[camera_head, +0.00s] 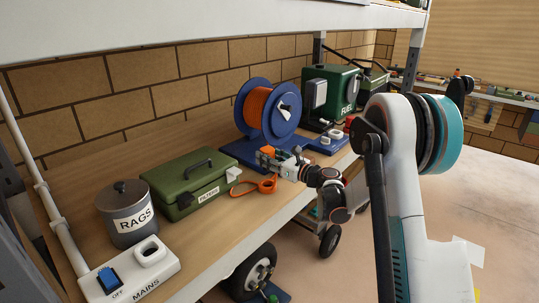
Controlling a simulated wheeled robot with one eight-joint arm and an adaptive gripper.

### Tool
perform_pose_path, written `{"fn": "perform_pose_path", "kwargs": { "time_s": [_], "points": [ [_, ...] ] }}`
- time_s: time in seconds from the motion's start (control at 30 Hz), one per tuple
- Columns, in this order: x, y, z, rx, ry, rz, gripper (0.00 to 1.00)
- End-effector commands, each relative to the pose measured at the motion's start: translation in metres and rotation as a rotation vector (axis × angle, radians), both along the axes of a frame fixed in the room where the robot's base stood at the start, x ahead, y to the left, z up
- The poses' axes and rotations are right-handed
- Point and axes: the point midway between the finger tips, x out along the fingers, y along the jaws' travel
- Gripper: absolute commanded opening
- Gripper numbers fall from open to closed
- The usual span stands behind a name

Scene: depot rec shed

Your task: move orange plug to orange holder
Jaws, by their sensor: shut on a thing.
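My gripper (267,159) is just in front of the blue cable reel (257,113), above the wooden shelf. An orange block-like piece (268,150), which looks like the orange plug, shows at its fingertips, and the gripper is shut on it. The fingers hide part of it. Orange cable (260,108) is wound on the reel. An orange looped item (258,187) lies on the shelf below my gripper; I cannot tell if it is cable or a tool. I cannot make out an orange holder for certain.
A green box (185,185), a RAGS tin (130,220) and a white MAINS socket block (128,276) stand to the left. A green FUEL can (332,92) stands behind right. A white socket (332,136) sits on the blue base. A white upper shelf (200,35) hangs overhead.

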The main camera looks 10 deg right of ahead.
Motion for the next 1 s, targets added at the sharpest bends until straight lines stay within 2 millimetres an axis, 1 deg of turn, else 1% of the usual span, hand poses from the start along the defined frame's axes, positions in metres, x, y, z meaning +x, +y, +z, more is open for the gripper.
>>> {"fn": "perform_pose_path", "kwargs": {
  "time_s": [0.27,0.7,0.83,1.0],
  "points": [
    [0.000,0.000,-0.010,0.000,0.000,0.000,0.10],
    [0.000,0.000,-0.046,0.000,0.000,0.000,0.10],
    [0.000,0.000,-0.052,0.000,0.000,0.000,0.10],
    [0.000,0.000,-0.053,0.000,0.000,0.000,0.10]
  ]
}}
